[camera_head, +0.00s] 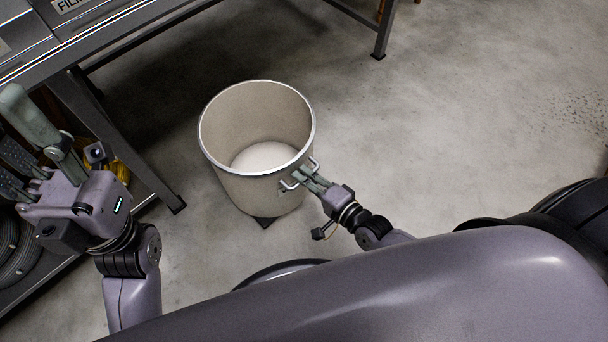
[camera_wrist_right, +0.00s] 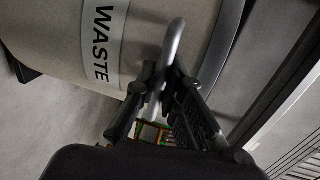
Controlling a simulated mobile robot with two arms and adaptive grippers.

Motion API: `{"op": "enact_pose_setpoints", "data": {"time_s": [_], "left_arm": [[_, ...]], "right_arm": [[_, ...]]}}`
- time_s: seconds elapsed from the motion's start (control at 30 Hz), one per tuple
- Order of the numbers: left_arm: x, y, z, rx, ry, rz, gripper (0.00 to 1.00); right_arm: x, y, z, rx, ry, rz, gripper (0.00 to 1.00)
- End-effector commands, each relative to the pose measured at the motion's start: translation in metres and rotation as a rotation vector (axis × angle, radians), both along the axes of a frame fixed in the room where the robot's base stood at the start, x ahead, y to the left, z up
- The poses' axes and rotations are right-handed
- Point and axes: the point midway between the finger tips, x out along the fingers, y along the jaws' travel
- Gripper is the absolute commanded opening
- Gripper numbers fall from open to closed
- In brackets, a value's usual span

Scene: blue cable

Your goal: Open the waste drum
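The waste drum (camera_head: 262,190) stands on the floor in the middle of the head view, a beige cylinder with a metal rim. Its top is uncovered and I see down to its pale inner bottom; no lid shows. The right wrist view shows its side with a WASTE label (camera_wrist_right: 103,42). A curved metal handle (camera_head: 289,186) is on its outer wall below the rim; it also shows in the right wrist view (camera_wrist_right: 173,42). My right gripper (camera_head: 305,176) has its fingers closed around this handle. My left gripper (camera_head: 14,133) is open and empty at the far left, away from the drum.
A metal workbench (camera_head: 112,42) stands at the upper left, its legs on the floor near the drum. Black tyre-like rings (camera_head: 18,250) lie on a low shelf below my left gripper. The concrete floor (camera_head: 470,120) right of the drum is clear.

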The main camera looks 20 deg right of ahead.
Motion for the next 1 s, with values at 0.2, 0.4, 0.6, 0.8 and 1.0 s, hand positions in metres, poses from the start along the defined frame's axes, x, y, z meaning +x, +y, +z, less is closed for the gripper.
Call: {"op": "enact_pose_setpoints", "data": {"time_s": [0.2,0.4,0.6,0.8,1.0], "left_arm": [[0.0,0.0,0.0,0.0,0.0,0.0,0.4],[0.001,0.0,0.0,0.001,0.002,0.001,0.4],[0.001,0.0,0.0,0.0,0.001,0.001,0.4],[0.0,0.0,0.0,0.0,0.001,0.0,0.4],[0.0,0.0,0.0,0.0,0.001,0.0,0.4]], "right_arm": [[0.0,0.0,0.0,0.0,0.0,0.0,0.18],[0.0,0.0,0.0,0.0,0.0,0.0,0.18],[-0.02,-0.009,0.003,-0.001,0.004,0.001,0.18],[-0.059,-0.027,0.012,-0.002,0.006,0.001,0.18],[-0.091,-0.042,0.02,-0.002,0.003,0.001,0.18]]}}
